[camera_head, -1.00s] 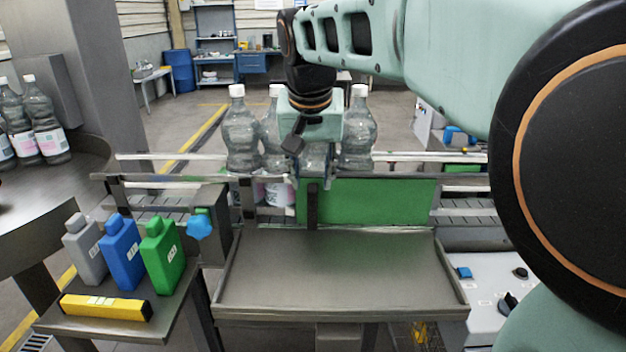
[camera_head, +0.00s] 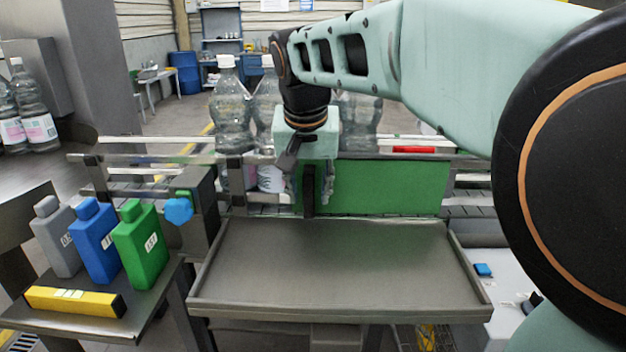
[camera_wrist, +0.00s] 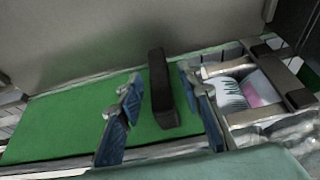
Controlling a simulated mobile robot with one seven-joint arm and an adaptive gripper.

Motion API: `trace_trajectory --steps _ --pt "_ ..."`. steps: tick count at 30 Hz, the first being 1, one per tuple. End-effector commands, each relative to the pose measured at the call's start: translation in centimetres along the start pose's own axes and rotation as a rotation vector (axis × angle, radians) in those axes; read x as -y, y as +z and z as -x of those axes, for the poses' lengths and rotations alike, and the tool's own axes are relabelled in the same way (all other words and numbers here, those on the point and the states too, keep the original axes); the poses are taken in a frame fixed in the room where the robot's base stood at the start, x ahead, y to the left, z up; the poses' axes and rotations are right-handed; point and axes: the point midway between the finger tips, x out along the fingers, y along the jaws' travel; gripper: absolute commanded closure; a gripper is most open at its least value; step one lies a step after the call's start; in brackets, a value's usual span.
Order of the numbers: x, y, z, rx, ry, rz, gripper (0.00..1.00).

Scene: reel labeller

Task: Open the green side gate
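The green side gate (camera_head: 390,188) is an upright panel on the near side of the conveyor, above a steel tray. It appears closed, and also shows in the wrist view (camera_wrist: 70,115). Its black upright handle (camera_wrist: 160,88) is near the gate's left end in the head view (camera_head: 309,188). My gripper (camera_wrist: 165,118) points down at the handle, with one blue-padded finger on each side. Gaps show between fingers and handle, so it is open around it without a grip. In the head view my gripper (camera_head: 312,182) partly hides the gate's left end.
The steel tray (camera_head: 330,265) in front of the gate is empty. Clear bottles (camera_head: 232,108) stand on the conveyor behind. Grey, blue and green flasks (camera_head: 140,245) and a yellow bar (camera_head: 75,301) sit on the left side table. A blue knob (camera_head: 178,210) is left of the gate.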

Motion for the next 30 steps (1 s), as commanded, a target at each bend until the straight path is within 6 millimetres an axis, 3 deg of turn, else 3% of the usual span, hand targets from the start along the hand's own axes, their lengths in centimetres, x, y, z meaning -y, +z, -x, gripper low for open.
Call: trace_trajectory --steps 5,15,26,30 --pt "0.0 0.0 0.1 0.000 0.000 0.000 0.67" --pt "0.0 0.0 0.1 0.000 0.000 0.000 1.00" --pt "-0.2 0.0 0.1 -0.001 0.000 -0.001 1.00" --pt "-1.5 -0.1 0.1 -0.002 0.002 -0.003 1.00"
